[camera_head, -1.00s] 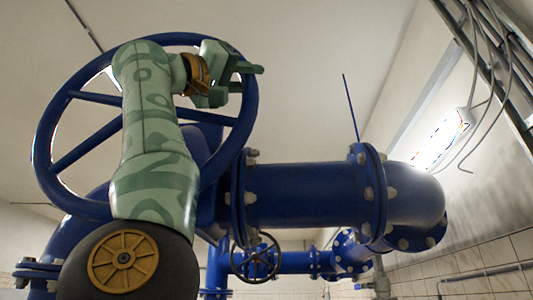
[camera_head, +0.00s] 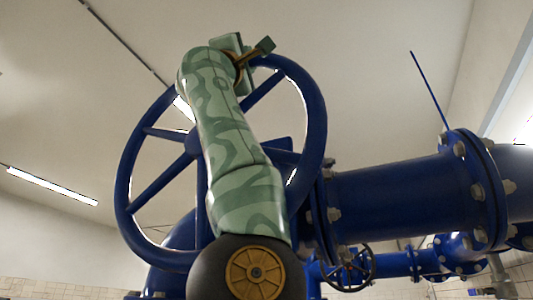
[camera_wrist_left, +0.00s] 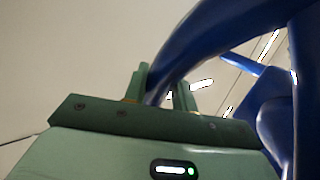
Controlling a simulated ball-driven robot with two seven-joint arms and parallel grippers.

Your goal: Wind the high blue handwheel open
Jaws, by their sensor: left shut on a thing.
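The high blue handwheel (camera_head: 317,130) stands large in the middle of the head view, with several spokes running to its hub. My left arm rises in front of it and hides part of the hub and rim. My left gripper (camera_head: 251,50) is at the top of the wheel, right of centre, shut on the rim. In the left wrist view the rim (camera_wrist_left: 205,38) passes between the two green fingers (camera_wrist_left: 163,88), and a spoke (camera_wrist_left: 243,66) shows at the right. My right gripper is not in view.
A thick blue flanged pipe (camera_head: 385,200) runs right from behind the wheel. A smaller handwheel (camera_head: 349,268) and more blue pipes sit lower behind. A thin blue rod (camera_head: 428,88) stands above the flange. The space left of the wheel looks clear.

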